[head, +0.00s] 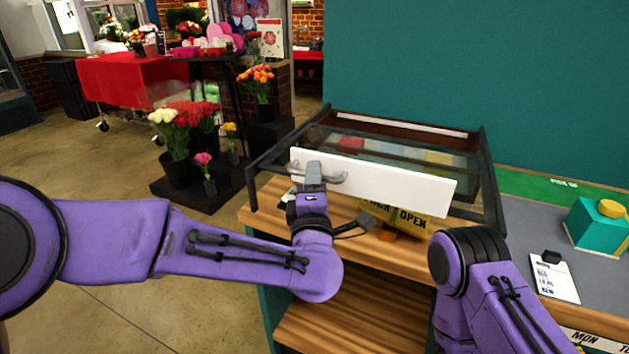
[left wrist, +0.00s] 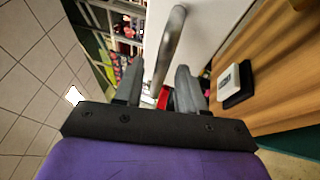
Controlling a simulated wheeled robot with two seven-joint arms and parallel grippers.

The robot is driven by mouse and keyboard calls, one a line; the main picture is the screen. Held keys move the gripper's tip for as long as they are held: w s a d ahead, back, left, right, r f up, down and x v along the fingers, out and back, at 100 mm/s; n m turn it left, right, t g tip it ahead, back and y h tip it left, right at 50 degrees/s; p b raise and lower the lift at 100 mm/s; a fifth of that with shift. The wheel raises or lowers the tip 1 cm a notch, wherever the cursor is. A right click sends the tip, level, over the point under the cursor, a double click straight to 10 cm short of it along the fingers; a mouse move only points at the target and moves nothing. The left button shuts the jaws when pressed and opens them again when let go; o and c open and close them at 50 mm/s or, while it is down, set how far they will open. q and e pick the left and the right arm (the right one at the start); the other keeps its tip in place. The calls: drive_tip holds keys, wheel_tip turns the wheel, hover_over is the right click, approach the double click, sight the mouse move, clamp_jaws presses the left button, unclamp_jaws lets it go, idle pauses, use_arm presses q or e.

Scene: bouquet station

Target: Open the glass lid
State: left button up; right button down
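The glass lid (head: 390,150) lies in a dark frame over a display case on the counter, with coloured items seen through the glass. A white panel (head: 410,188) with a curved grey metal handle (head: 340,178) is at its front. My left gripper (head: 314,172) is at the handle and covers part of it. In the left wrist view, its two grey fingers (left wrist: 158,88) are apart, and the handle (left wrist: 171,45) runs into the space between them. I cannot tell whether a finger touches it. My right arm reaches in at the lower right; its gripper is not seen.
A yellow sign (head: 400,218) reading "OPEN" is below the white panel. A teal box (head: 592,232) and a clipboard (head: 555,280) are on the grey counter at right. A small white-and-black object (left wrist: 236,84) is on the wood.

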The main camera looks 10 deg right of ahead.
use_arm(q)
drive_tip(key=b+v, duration=0.3)
drive_tip(key=v, duration=0.7)
drive_tip(key=shift+s, duration=0.3)
